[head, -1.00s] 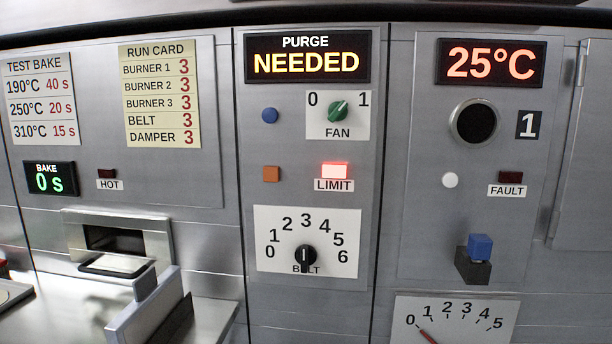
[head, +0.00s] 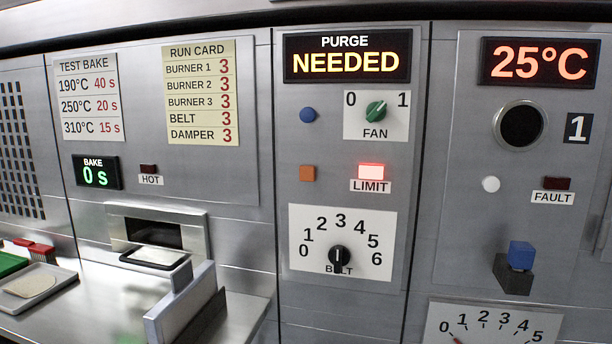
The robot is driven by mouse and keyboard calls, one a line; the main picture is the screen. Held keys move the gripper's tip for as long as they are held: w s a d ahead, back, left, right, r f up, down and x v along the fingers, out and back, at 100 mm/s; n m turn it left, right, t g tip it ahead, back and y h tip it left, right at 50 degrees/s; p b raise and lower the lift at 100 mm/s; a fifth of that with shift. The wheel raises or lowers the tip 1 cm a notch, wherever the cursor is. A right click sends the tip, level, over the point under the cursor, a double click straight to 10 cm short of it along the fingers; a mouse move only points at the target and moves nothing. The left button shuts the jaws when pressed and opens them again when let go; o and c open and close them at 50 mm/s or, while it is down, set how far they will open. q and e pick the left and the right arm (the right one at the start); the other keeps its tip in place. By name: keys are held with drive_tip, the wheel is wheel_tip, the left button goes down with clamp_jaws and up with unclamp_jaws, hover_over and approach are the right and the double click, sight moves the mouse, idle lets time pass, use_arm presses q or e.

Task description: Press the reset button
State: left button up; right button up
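No button in the head view carries a readable reset label. A round blue button (head: 308,115) sits on the middle panel under the purge display. A round white button (head: 491,184) is on the right panel, left of the dark FAULT lamp (head: 557,183). I cannot tell which of them is the reset button. Neither of my grippers is in view.
The purge display (head: 347,57) reads NEEDED. The green FAN knob (head: 376,111) and black BELT knob (head: 339,256) are on the middle panel. A blue-topped lever (head: 520,256) juts out at right. A grey upright plate (head: 182,305) stands on the counter, lower left.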

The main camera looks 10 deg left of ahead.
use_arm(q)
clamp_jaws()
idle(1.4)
